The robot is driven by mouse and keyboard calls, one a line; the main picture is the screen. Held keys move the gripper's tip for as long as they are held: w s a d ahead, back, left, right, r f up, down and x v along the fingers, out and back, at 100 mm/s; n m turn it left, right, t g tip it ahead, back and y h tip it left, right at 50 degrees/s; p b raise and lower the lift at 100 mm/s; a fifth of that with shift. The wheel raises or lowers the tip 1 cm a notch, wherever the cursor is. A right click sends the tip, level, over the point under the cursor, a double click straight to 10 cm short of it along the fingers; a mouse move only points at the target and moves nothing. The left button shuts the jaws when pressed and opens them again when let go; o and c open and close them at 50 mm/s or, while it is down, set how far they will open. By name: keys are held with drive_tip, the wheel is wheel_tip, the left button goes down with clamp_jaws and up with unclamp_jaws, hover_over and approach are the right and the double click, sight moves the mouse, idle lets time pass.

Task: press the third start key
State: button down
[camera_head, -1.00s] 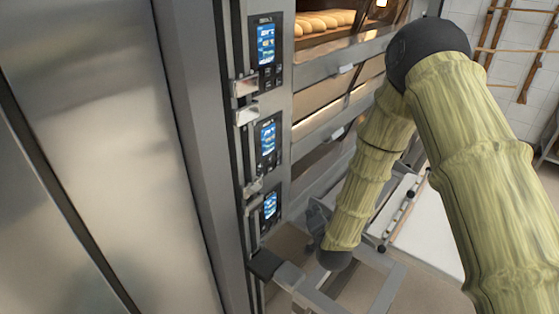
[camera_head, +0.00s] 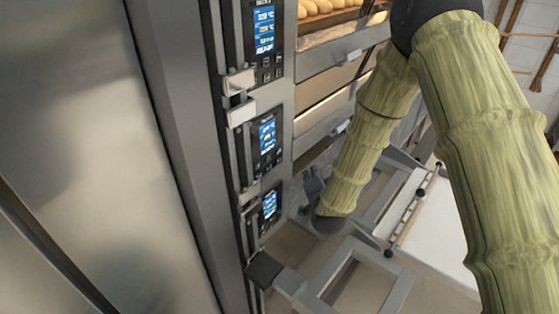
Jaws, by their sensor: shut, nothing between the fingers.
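Three oven control panels run down the steel front, each with a lit blue display: the top panel (camera_head: 265,62), the middle panel (camera_head: 266,158) and the bottom panel (camera_head: 268,226). Small dark keys show below the displays; their labels are too small to read. My gripper (camera_head: 304,190) is partly seen as a grey shape beyond the wrist, to the right of the bottom panel. It is shut and empty. My sleeved arm hides part of it, and I cannot tell whether its tips touch anything.
Bread rolls (camera_head: 325,8) lie in the top deck. Metal handles (camera_head: 240,98) stick out beside the panels. A grey metal frame (camera_head: 345,280) with a black end block (camera_head: 263,268) stands low in front. A large steel surface (camera_head: 90,150) fills the left.

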sight(279, 161)
drive_tip(key=w+a+f, duration=0.1)
drive_tip(key=w+a, duration=0.5)
drive_tip(key=a, duration=0.1)
drive_tip(key=shift+w+f, duration=0.2)
drive_tip(key=shift+w, duration=0.1)
idle(0.4)
drive_tip(key=shift+w, duration=0.1)
idle(1.0)
drive_tip(key=shift+w+a+b, duration=0.2)
drive_tip(key=shift+a+b, duration=0.1)
drive_tip(key=shift+b, duration=0.05)
